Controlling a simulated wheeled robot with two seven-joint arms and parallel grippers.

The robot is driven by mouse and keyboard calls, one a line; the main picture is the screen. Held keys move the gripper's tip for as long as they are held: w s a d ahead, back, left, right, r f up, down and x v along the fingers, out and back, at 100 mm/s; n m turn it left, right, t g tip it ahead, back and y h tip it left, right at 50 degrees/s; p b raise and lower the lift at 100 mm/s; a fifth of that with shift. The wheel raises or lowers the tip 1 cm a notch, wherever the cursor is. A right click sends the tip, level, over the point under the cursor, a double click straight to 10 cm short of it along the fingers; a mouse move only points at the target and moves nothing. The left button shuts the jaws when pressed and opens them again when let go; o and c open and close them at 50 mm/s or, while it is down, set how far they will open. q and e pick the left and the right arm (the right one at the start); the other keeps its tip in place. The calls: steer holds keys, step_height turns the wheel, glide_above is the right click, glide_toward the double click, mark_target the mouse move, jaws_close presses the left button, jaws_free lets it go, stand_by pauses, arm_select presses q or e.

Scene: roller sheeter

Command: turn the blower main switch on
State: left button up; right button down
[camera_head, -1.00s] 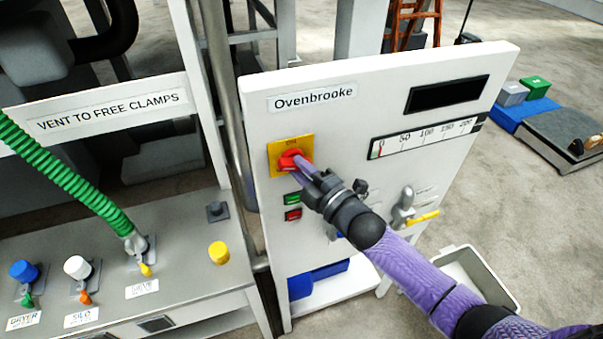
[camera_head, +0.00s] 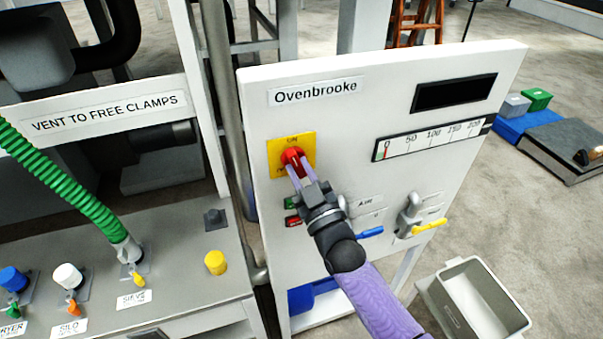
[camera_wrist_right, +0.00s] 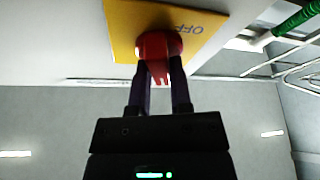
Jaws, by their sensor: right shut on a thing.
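The blower main switch is a red rotary knob (camera_head: 292,157) on a yellow plate (camera_head: 307,142) marked ON at the top, on the white Ovenbrooke panel (camera_head: 350,130). My right gripper (camera_head: 296,172) is shut on the red knob, its two fingers on either side of the grip. In the right wrist view the fingers (camera_wrist_right: 160,85) flank the red knob (camera_wrist_right: 158,48), and OFF shows upside down on the yellow plate (camera_wrist_right: 195,25). The fingers cover part of the plate in the head view. My left gripper is not in view.
Green and red buttons (camera_head: 292,221) sit just below the switch, partly behind my gripper. A blue-handled valve (camera_head: 370,232) and a yellow-handled valve (camera_head: 428,228) are lower right. A grey bin (camera_head: 470,300) stands on the floor. A bench with a green hose (camera_head: 70,190) is at left.

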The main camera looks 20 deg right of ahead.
steer(key=shift+a+f+m+t+h, duration=0.15)
steer(key=shift+m+h, duration=0.6)
steer(key=shift+m, duration=0.65)
steer(key=shift+r+m+t+h, duration=0.15)
steer(key=shift+m+h, duration=0.6)
steer(key=shift+m, duration=0.65)
steer(key=shift+f+m, duration=0.1)
steer(key=shift+m, duration=0.2)
steer(key=c, duration=0.5)
jaws_free()
steer(key=shift+c, duration=0.2)
steer(key=shift+s, duration=0.1)
steer(key=b+v, duration=0.1)
steer(key=v, duration=0.8)
steer(key=shift+s+f+b, duration=0.15)
steer(key=shift+s+b, duration=0.25)
